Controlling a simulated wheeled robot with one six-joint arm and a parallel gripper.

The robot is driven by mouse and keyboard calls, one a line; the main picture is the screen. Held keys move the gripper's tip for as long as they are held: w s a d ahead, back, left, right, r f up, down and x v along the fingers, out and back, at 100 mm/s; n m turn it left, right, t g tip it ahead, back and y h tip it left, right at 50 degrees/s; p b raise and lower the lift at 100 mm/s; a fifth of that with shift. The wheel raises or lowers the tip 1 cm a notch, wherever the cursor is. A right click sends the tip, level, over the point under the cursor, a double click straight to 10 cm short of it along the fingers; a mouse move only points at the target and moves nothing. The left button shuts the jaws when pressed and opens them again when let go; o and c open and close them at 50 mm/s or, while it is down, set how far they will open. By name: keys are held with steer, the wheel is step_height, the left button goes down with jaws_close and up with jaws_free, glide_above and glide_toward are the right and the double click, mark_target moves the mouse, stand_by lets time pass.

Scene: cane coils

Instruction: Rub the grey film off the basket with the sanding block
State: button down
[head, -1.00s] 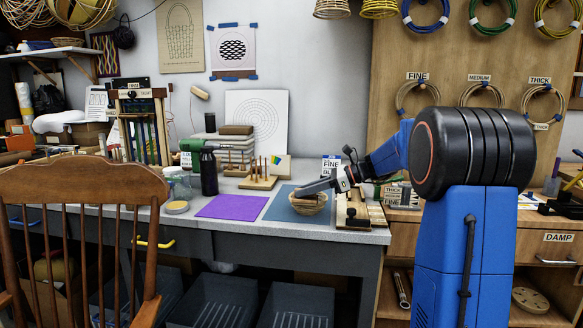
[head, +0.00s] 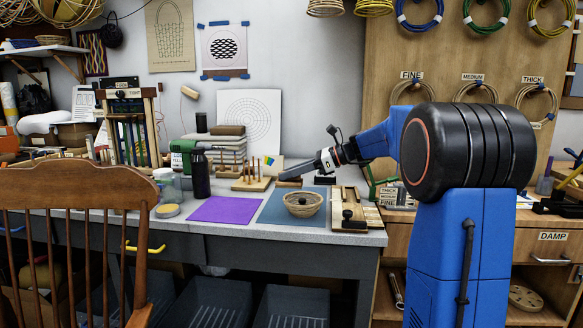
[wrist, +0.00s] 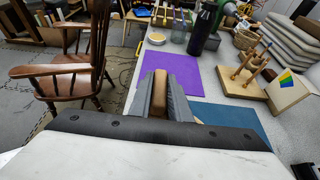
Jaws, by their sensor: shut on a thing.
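A small round woven basket (head: 304,205), tan with a dark spot inside, stands upright on the blue mat (head: 268,212). Any grey film cannot be made out at this size. My gripper (head: 290,174) is behind and above the basket, apart from it, pointing left. In the wrist view my gripper (wrist: 163,82) is shut on a brown block, the sanding block (wrist: 160,92), held between the two grey fingers. The block also shows as a brown edge under the fingertips in the head view (head: 290,183). The basket is hidden in the wrist view.
A purple mat (head: 224,210) lies left of the blue one. A wooden peg stand (head: 252,182), dark bottle (head: 200,172) and jar (head: 168,186) stand behind it. A wooden board with a black knob (head: 349,213) is right of the basket. A chair (head: 75,200) stands in front.

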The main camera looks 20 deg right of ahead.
steer(key=shift+r, duration=1.05)
